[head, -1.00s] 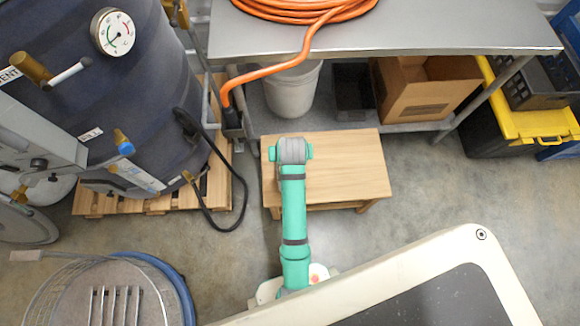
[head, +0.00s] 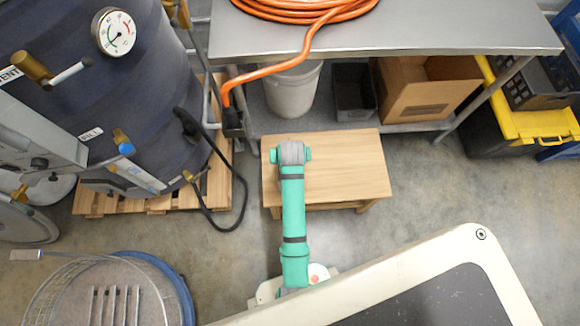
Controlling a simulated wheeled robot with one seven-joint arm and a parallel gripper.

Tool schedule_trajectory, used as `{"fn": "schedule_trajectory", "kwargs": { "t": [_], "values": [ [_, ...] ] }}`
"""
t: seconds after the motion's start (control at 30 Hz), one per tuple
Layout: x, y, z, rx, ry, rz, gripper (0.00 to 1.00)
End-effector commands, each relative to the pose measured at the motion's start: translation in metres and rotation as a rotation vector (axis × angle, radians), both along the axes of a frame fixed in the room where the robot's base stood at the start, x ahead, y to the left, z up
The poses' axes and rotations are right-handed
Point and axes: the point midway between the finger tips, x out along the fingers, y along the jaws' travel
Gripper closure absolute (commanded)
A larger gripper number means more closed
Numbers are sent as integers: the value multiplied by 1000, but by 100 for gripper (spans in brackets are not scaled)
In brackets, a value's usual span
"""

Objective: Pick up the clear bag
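No clear bag can be made out in the head view. My arm, green with a grey joint, reaches forward over a small wooden table. Its far end stands over the left part of the tabletop (head: 345,165). My gripper is hidden beneath the arm's end, so its fingers and anything in or under them cannot be seen. The bare part of the tabletop to the right of the arm is empty.
A steel bench (head: 420,35) with an orange hose (head: 290,60) stands behind the table. Its lower shelf holds a white bucket (head: 293,92) and a cardboard box (head: 420,90). A dark tank (head: 140,80) on a pallet (head: 85,205) is at left, a round wire-mesh basket (head: 60,285) at lower left.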

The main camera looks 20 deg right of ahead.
Motion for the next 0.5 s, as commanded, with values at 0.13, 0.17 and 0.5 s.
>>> {"fn": "schedule_trajectory", "kwargs": {
  "t": [0.13,0.17,0.5],
  "values": [
    [0,0,-2,0,1,0,68],
    [0,0,-2,0,1,0,68],
    [0,0,-3,0,1,0,70]
  ]
}}
